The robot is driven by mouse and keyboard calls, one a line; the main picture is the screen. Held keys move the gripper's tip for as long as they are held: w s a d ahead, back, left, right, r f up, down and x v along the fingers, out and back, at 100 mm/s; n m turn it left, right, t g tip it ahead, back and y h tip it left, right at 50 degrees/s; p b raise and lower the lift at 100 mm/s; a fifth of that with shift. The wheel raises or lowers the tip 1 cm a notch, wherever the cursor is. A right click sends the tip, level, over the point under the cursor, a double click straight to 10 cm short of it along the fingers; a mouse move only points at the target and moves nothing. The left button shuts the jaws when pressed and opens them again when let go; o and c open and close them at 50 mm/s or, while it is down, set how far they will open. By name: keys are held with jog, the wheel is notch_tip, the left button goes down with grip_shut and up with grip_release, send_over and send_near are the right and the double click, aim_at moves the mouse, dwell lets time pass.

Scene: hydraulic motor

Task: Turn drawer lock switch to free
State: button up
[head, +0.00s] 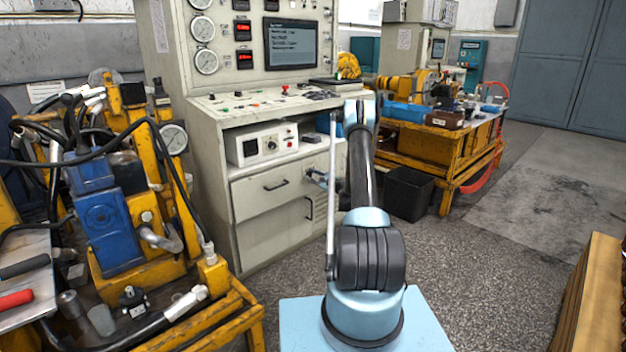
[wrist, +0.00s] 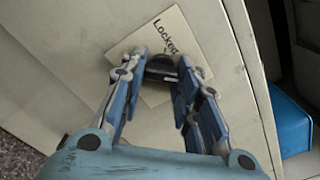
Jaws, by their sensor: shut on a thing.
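The drawer lock switch (wrist: 160,66) is a dark round knob on the pale cabinet front, partly hidden by my fingers. A cream label (wrist: 178,33) beside it reads "Locked"; other label text is hidden or unreadable. My gripper (wrist: 162,70) is shut on the switch, one blue-and-white finger on each side of it. In the head view my gripper (head: 315,178) reaches the cabinet front to the right of the upper drawer (head: 262,192), which is shut. The switch itself cannot be made out in the head view.
The pale control cabinet (head: 215,160) has gauges and a screen above. A white instrument box (head: 262,143) sits in its open shelf. A yellow hydraulic rig (head: 110,220) with hoses stands at left. A black bin (head: 408,192) and yellow bench (head: 445,145) are at right. Grey floor lies open beyond.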

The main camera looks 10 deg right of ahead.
jog(key=o, duration=1.1)
jog(key=shift+c, duration=0.2)
jog(key=v, duration=1.2)
